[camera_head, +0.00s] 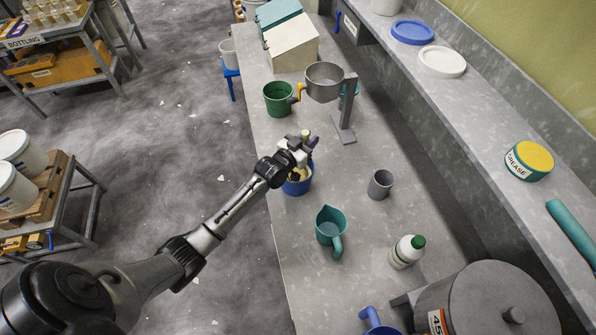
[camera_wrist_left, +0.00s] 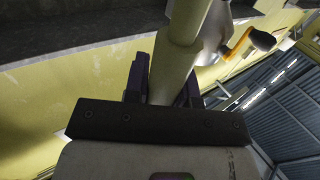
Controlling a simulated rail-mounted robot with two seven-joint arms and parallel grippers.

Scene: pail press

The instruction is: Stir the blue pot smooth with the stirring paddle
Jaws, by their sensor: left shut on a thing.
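The blue pot (camera_head: 298,188) stands on the grey bench near its left edge, with some pale yellow showing inside its rim. My left gripper (camera_head: 304,150) is above the pot and covers part of its mouth. The gripper is shut on the stirring paddle (camera_wrist_left: 184,42), whose pale yellow-green shaft runs up between the purple fingers in the left wrist view. A bit of the shaft's top shows above the gripper in the head view. The paddle's lower end is hidden, so I cannot tell how deep it sits in the pot. My right gripper is not in view.
A green pail (camera_head: 278,100) and a grey hopper on a stand (camera_head: 324,82) are behind the pot. A grey cup (camera_head: 380,184), a teal jug (camera_head: 330,228) and a green-capped bottle (camera_head: 406,252) stand to the right and in front. Bare bench lies between them.

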